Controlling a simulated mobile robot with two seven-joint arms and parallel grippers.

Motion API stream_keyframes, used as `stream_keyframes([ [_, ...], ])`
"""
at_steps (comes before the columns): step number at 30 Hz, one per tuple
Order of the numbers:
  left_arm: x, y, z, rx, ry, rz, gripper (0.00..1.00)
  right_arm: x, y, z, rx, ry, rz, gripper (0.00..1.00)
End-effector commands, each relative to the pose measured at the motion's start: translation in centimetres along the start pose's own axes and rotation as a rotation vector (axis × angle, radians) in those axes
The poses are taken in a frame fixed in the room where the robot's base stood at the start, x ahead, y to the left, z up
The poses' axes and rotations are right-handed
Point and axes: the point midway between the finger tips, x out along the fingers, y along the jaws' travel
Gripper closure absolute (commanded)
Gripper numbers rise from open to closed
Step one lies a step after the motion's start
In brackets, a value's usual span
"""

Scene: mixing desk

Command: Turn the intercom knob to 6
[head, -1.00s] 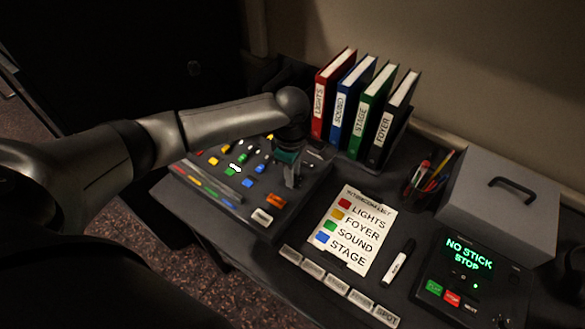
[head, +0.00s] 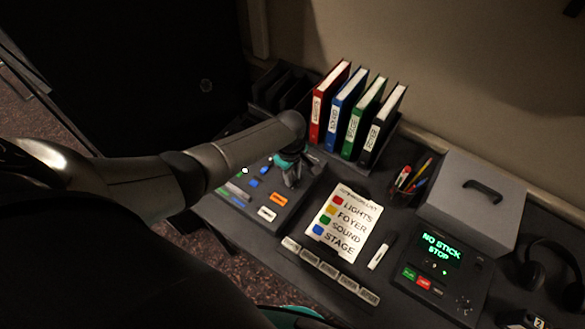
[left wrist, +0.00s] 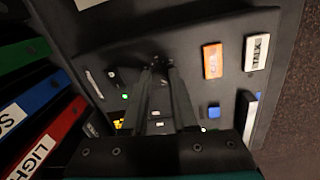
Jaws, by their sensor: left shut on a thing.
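The mixing console (head: 262,228) lies at the left of the desk, partly hidden behind my left arm. My left gripper (head: 291,183) points down at the console's back right area. In the left wrist view the fingers of my left gripper (left wrist: 158,70) come together on a small dark knob (left wrist: 158,61) on the panel. The knob is mostly hidden between the fingertips, and its scale and pointer cannot be read. My right gripper does not show.
An orange button (head: 279,198) and a white button (head: 267,213) sit close in front of the gripper. Upright binders (head: 350,115) stand behind it. To the right are a colour list card (head: 325,236), a pen cup (head: 402,192), a display box (head: 437,275) and a grey case (head: 465,213).

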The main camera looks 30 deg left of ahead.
Motion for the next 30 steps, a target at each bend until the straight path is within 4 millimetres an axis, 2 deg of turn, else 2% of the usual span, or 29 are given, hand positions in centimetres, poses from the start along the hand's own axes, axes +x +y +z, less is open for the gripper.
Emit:
stream_keyframes([
  [3, -0.2, -0.1, 0.2, 0.048, -0.008, -0.003, 1.0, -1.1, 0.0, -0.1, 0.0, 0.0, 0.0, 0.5],
  [10, -0.1, -0.1, 0.2, 0.185, -0.014, -0.003, 1.0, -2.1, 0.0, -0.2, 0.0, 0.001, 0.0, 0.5],
  [30, 0.1, 0.1, 0.1, 0.817, -0.043, -0.001, 1.0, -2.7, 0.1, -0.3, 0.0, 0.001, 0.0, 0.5],
])
